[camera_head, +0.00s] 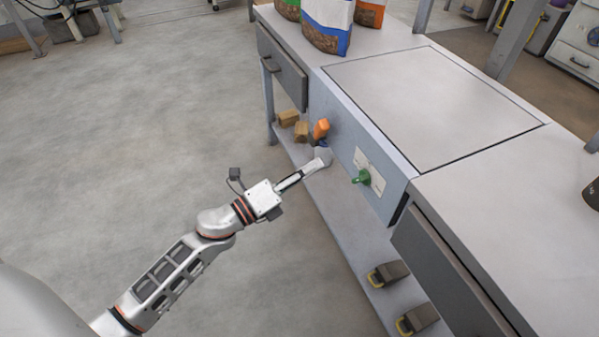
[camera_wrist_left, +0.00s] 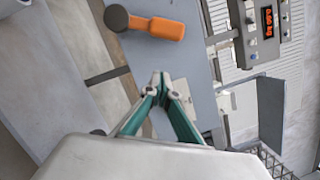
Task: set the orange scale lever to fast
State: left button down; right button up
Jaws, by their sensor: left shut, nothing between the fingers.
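The orange scale lever (camera_head: 321,128) is on the grey-blue front panel of the bench, near the panel's left end. It points upward in the head view. In the wrist view the orange handle (camera_wrist_left: 165,28) extends right from a dark round hub (camera_wrist_left: 117,18). My left gripper (camera_head: 325,157) is just below the lever in the head view, close to the panel. In the wrist view the teal fingers (camera_wrist_left: 160,78) meet at their tips, empty, with a visible gap to the lever. The lever's setting marks cannot be read. My right gripper is out of view.
A green lever (camera_head: 362,177) with a pale label sits on the same panel, to the right. Brown blocks (camera_head: 301,131) and dark pedals (camera_head: 388,273) are on the lower shelf. Bags (camera_head: 327,25) stand on the bench top. A red-lit display (camera_wrist_left: 268,20) shows in the wrist view.

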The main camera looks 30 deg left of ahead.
aim_at(318, 132)
pick_arm(q)
jog(key=w, duration=0.1)
jog(key=w+r, duration=0.1)
jog(key=w, duration=0.1)
jog(key=w+r, duration=0.1)
jog(key=w, duration=0.1)
jog(key=shift+w+a, duration=0.1)
jog(key=shift+w, duration=0.1)
jog(key=shift+w+a+r, duration=0.25)
jog(key=shift+w+a, duration=0.05)
jog(key=shift+a, duration=0.05)
